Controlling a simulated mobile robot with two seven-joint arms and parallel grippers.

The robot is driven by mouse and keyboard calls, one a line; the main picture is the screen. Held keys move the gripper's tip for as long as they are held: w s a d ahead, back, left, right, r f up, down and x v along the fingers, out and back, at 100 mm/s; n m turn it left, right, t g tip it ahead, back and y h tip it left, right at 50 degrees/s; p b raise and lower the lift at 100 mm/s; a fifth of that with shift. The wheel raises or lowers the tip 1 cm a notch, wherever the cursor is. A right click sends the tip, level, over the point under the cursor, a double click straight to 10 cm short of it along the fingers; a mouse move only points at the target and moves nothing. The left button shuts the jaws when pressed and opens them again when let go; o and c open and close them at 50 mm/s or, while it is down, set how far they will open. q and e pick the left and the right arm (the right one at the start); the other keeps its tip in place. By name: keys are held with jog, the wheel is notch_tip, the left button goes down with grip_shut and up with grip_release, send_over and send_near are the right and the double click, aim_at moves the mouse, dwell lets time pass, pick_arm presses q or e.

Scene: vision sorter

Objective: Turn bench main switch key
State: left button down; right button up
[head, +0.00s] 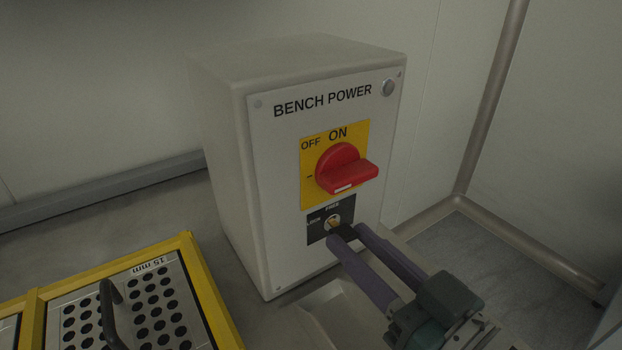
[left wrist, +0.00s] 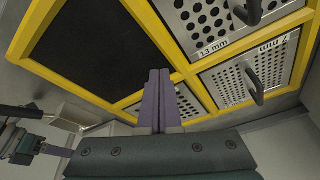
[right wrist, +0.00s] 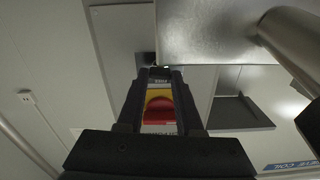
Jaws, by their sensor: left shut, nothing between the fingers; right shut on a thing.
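The bench power box (head: 225,140) stands upright with a front plate lettered BENCH POWER. Its red rotary switch (head: 340,168) sits on a yellow plate marked OFF and ON, its handle pointing to the right. Below it is a dark key plate (head: 315,222) with a keyhole and a key (head: 334,224). My right gripper (head: 344,235) is shut on the key at the lock; its fingers hide most of the key. In the right wrist view the red switch (right wrist: 159,106) shows between the fingers.
A yellow-framed rack (head: 215,290) with perforated metal panels and dark handles lies left of the box; one panel reads 15 mm. A pale rail (head: 490,90) runs along the wall corner at right. A grey tray-like recess (head: 335,310) lies below the box.

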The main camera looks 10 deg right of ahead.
grip_shut()
pick_arm(q)
jog(key=shift+a, duration=0.1)
pick_arm(e)
jog(key=shift+n, duration=0.8)
jog(key=o, duration=0.9)
grip_release()
